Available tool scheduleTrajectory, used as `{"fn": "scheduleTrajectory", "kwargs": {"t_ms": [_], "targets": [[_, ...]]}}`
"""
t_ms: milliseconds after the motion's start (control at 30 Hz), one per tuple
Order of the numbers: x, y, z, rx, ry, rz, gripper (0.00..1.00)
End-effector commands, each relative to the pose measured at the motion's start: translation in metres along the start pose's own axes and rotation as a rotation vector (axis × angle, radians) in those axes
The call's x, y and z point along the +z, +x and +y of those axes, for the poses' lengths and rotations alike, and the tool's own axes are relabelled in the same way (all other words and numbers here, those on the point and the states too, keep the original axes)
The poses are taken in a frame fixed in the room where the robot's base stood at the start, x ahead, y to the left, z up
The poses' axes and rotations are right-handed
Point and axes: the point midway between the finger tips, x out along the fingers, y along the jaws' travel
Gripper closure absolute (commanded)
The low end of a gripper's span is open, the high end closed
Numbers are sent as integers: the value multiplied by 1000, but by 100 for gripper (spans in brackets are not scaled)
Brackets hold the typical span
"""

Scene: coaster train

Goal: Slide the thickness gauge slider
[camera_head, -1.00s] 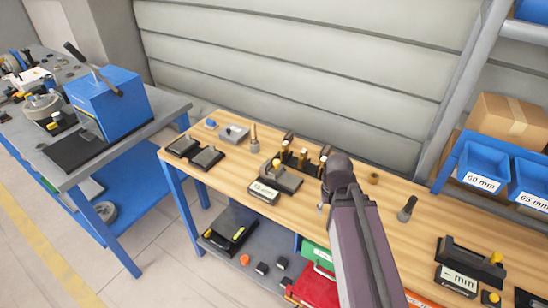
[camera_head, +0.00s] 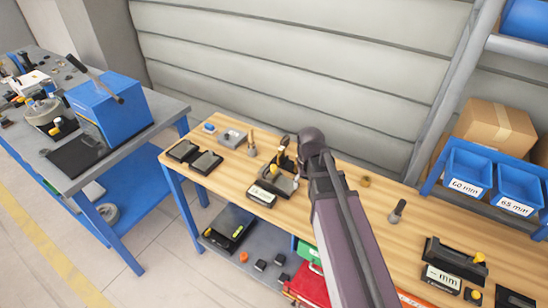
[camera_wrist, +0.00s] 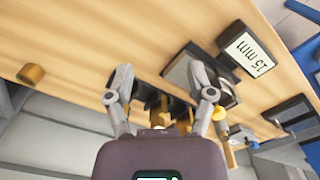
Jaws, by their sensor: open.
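A dark grey device with a white "15 mm" label (camera_head: 262,196) stands on the wooden bench. In the wrist view its label (camera_wrist: 246,53) is upside down. Its grey body (camera_wrist: 183,68) lies beyond and partly behind my right finger. My gripper (camera_wrist: 160,82) is open, with nothing seen between its fingertips. In the head view my arm mostly hides it, just right of the device. A second black device with a "mm" label (camera_head: 442,279) and a yellow knob (camera_head: 479,258) stands at the right. I cannot make out which part is the slider.
Upright pieces with yellow parts (camera_head: 284,158) stand close behind the labelled device. Two dark trays (camera_head: 205,163) lie to the left. A brass cylinder (camera_wrist: 31,75) stands apart. Blue bins (camera_head: 468,168) are at the back right. The bench between is fairly clear.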

Motion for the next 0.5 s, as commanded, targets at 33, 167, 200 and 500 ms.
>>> {"fn": "scheduleTrajectory", "kwargs": {"t_ms": [33, 167, 200, 500], "targets": [[-16, -19, -7, 0, -11, 0, 30], [-41, -41, -23, 0, -35, 0, 30], [-49, -48, -28, 0, -43, 0, 30], [-100, -94, -69, 0, -96, 0, 30]]}}
